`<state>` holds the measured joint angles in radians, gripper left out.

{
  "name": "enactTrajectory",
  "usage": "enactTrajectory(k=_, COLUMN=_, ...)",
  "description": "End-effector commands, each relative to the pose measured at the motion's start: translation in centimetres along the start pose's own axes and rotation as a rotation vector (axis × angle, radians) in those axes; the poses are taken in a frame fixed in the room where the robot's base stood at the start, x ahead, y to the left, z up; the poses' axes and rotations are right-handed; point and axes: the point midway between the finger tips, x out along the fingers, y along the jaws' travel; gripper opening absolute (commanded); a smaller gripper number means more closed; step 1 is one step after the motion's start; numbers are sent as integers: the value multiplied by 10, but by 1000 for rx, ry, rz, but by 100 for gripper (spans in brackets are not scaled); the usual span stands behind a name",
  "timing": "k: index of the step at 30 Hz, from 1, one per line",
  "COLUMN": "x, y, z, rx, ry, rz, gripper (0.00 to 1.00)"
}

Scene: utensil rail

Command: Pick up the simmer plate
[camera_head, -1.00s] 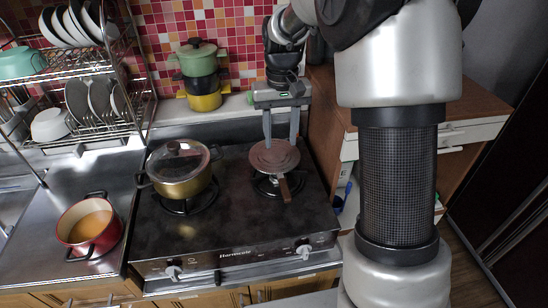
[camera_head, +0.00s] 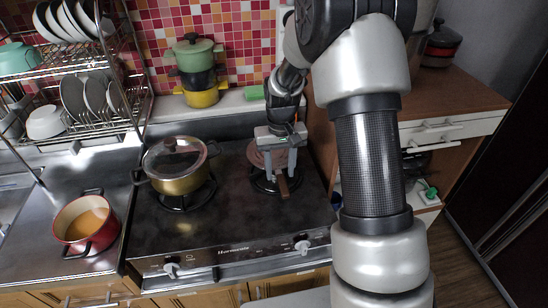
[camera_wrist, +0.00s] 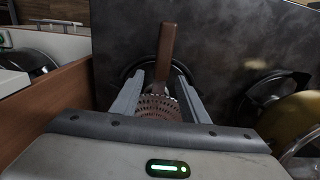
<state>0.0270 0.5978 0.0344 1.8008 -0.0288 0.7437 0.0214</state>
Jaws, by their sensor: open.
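The simmer plate (camera_head: 254,155) is a round reddish-brown perforated disc with a brown handle (camera_head: 282,187) pointing to the stove's front. It lies on the right burner of the stove. My gripper (camera_head: 281,173) is over the plate, its two fingers apart, and hides much of the disc in the head view. In the wrist view, the plate (camera_wrist: 160,107) shows between the open fingers of my gripper (camera_wrist: 161,80), with the handle reaching beyond the fingertips. I cannot tell whether the fingers touch it.
A lidded gold pot (camera_head: 178,170) stands on the left burner. A red pot (camera_head: 86,224) sits on the steel counter at left. Stacked pots (camera_head: 196,72) stand on the ledge behind. A wooden cabinet (camera_head: 440,95) borders the stove on the right. The stove's front middle is clear.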

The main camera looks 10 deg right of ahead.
Motion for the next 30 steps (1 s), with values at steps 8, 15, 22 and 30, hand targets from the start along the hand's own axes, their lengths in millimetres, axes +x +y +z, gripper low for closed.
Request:
enactTrajectory(k=8, x=1, y=0, z=0, rx=0, ry=0, rz=0, gripper=34)
enactTrajectory(k=15, x=1, y=0, z=0, rx=0, ry=0, rz=0, gripper=0)
enactTrajectory(k=22, x=0, y=0, z=-1, rx=0, ry=2, rz=0, gripper=0)
enactTrajectory(k=30, x=-38, y=0, z=-2, rx=0, ry=8, rz=0, gripper=0)
